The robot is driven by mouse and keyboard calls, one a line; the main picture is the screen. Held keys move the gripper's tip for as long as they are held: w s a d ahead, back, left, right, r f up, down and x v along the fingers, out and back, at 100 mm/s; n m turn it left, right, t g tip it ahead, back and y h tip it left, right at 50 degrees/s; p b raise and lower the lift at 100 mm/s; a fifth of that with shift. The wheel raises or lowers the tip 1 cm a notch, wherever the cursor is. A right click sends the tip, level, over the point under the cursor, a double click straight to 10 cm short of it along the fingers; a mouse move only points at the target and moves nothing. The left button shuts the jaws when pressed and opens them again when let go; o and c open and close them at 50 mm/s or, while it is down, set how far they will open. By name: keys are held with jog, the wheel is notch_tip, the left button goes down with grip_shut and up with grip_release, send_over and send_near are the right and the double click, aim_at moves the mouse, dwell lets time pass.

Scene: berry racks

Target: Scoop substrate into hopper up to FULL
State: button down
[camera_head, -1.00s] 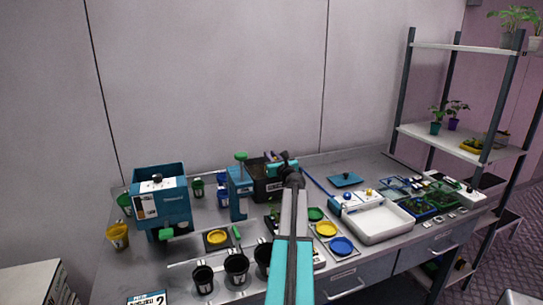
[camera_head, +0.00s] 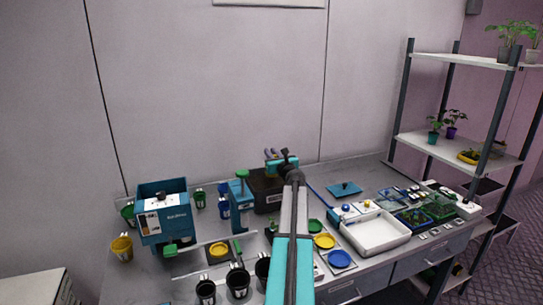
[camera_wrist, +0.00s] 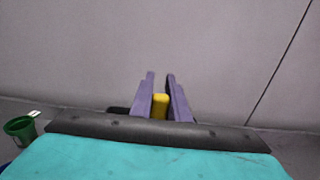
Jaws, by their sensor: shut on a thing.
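My gripper (camera_wrist: 160,100) is shut on a yellow piece (camera_wrist: 160,106), which shows between its purple fingers in the wrist view. What that piece belongs to is hidden. In the head view my gripper (camera_head: 270,153) is above the back of a black bin (camera_head: 266,199) with a pale label. The bin's contents are hidden from here. The blue hopper (camera_head: 176,228) stands at the left of the bench, well left of my gripper. It has a white-topped front part and a green piece low down. Its fill level cannot be read.
A blue stand with a green top (camera_head: 241,190) is between hopper and bin. Black pots (camera_head: 238,283) line the front, and a yellow pot (camera_head: 122,248) is at the left. A white tray (camera_head: 376,246) and plant shelves (camera_head: 455,147) are right. A green pot (camera_wrist: 20,128) shows in the wrist view.

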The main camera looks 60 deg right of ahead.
notch_tip(320, 180, up, 7)
jog(key=p, duration=0.5)
jog(key=shift+f, duration=0.15)
dwell(0.4)
